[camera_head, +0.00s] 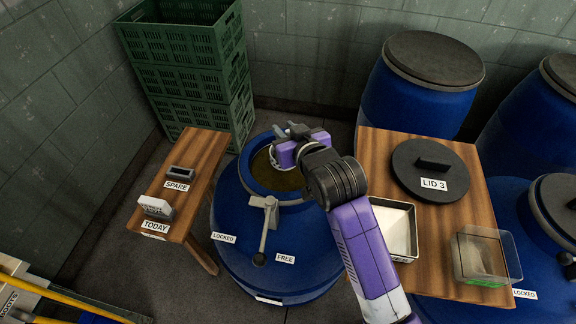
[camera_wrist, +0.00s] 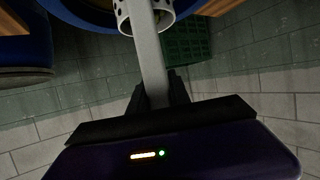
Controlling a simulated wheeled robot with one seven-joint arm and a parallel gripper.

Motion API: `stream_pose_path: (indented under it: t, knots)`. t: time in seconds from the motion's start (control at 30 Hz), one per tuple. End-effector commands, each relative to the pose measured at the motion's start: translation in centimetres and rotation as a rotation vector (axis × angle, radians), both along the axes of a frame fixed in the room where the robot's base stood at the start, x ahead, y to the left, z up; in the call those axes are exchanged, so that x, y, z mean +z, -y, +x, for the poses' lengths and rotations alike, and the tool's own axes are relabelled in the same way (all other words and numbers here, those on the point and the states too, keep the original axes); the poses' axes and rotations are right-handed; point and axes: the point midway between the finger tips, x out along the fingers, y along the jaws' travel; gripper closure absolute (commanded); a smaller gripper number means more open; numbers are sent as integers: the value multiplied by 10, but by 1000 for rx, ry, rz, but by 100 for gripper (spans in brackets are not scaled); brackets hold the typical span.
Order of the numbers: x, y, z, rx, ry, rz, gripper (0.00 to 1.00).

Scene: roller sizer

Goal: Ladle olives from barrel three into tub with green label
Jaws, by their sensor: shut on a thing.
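The open blue barrel (camera_head: 228,200) stands in the centre of the head view with brownish-green contents inside its mouth. My gripper (camera_head: 284,142) is over that mouth, shut on the grey handle of a ladle (camera_wrist: 150,60). The ladle's perforated metal cup (camera_wrist: 160,12) shows at the top of the wrist view; in the head view it is mostly hidden by my gripper. I cannot tell whether the cup holds olives.
LID 3 (camera_head: 410,165) and a metal tray (camera_head: 408,256) are on the right wooden table (camera_head: 375,150). A lever (camera_head: 265,225) stands on the barrel between LOCKED and FREE signs. A left bench (camera_head: 205,150) holds SPARE and TODAY items. Green crates (camera_head: 190,50) and closed barrels stand behind.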

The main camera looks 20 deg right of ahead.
Motion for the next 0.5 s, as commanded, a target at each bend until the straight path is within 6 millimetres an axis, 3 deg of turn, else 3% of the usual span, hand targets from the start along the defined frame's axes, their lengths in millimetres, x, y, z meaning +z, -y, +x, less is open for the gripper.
stream_pose_path:
  t: [0.5]
  knots:
    - [37,0,0,0,2,0,100]
